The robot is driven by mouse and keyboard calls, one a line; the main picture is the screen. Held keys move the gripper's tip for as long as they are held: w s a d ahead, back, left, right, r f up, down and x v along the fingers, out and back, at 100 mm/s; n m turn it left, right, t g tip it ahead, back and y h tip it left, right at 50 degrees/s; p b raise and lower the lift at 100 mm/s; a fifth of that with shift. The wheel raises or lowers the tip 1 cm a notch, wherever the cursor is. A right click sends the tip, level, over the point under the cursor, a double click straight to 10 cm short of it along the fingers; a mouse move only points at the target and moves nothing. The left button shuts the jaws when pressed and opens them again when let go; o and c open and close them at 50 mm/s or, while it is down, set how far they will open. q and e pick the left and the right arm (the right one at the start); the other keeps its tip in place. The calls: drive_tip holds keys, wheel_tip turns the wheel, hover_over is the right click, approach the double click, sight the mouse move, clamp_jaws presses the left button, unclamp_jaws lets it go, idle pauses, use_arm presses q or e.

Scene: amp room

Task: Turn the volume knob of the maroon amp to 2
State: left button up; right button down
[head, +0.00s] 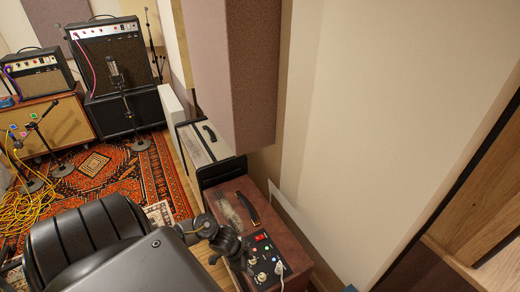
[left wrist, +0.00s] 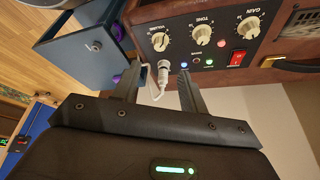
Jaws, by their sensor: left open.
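The maroon amp (head: 305,236) stands at the lower middle of the head view, its dark control panel facing up. The volume knob (left wrist: 160,41), a cream dial, ends the knob row in the left wrist view; it also shows in the head view (head: 262,277). Its exact setting is too small to read. My left gripper (left wrist: 165,78) is open and empty, its fingers pointing toward the panel below the volume knob and apart from it. In the head view my left gripper (head: 228,241) is dark, beside the panel, its fingertips unclear. My right gripper is not in view.
A white cable plug (left wrist: 163,72) sits in the panel near the volume knob, between my fingers in the picture. The tone knob (left wrist: 202,35), gain knob (left wrist: 250,27) and red switch (left wrist: 238,57) are close by. A blue box (left wrist: 78,50) is at the left.

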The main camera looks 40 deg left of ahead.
sight(261, 275)
use_arm(q)
drive_tip(key=b+x, duration=0.2)
drive_tip(key=x, duration=0.8)
drive_tip(key=shift+w+d+f, duration=0.15)
drive_tip(key=shift+f, duration=0.2)
clamp_jaws()
